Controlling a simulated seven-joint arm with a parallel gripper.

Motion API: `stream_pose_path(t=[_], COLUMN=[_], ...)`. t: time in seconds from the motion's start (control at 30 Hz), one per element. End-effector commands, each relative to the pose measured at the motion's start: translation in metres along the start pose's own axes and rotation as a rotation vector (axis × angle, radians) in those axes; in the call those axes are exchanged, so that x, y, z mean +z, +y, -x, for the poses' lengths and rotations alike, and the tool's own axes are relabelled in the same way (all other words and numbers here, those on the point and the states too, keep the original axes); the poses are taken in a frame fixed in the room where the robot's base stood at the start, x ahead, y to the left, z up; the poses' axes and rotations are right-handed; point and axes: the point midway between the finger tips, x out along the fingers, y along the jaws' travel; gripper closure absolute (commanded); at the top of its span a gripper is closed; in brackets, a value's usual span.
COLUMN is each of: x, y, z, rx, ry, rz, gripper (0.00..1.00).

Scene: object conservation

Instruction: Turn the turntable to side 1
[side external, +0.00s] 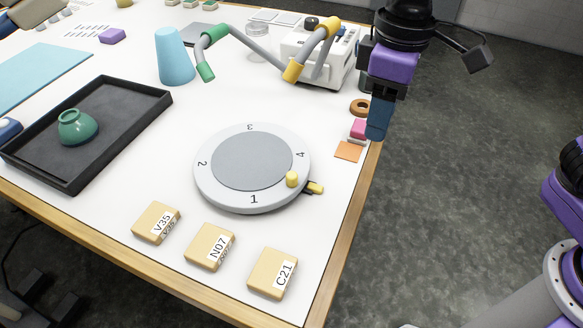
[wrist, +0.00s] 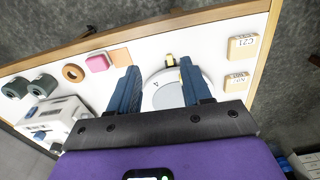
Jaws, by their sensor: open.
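The turntable (side external: 217,191) is a white disc with a grey centre, lying on the white table. Its rim carries the numbers 1 to 4. In the side view, 1 faces the front, 2 the left, 3 the back and 4 the right. A yellow knob (side external: 292,179) stands on its front-right rim, near a yellow pointer (side external: 315,188) beside the disc. The turntable (wrist: 164,93) shows partly between my fingers in the wrist view. My gripper (side external: 377,135) hangs above the table's right edge, apart from the turntable. Its blue fingers (wrist: 159,88) are spread and empty.
Tan blocks V35 (side external: 150,220), N07 (side external: 205,245) and C21 (side external: 265,272) lie in front of the turntable. A black tray (side external: 103,157) holds a green bowl (side external: 77,127). A blue cone (side external: 173,58) stands behind. An orange square (side external: 347,151) and pink block (side external: 358,129) lie near my gripper.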

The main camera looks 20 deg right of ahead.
Motion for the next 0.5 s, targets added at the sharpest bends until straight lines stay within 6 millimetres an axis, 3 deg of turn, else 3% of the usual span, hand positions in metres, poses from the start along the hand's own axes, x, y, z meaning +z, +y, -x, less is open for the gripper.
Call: stream_pose_path(t=[0.03, 0.2, 0.33, 0.5], x=[-0.02, -0.071, -0.099, -0.118], y=[-0.007, -0.022, -0.032, -0.038], z=[0.004, 0.017, 0.023, 0.028], rx=[0.0, 0.002, 0.004, 0.004], ry=[-0.001, -0.005, -0.008, -0.009], rz=[-0.025, -0.115, -0.171, -0.213], gripper=[0.51, 0.51, 0.51, 0.51])
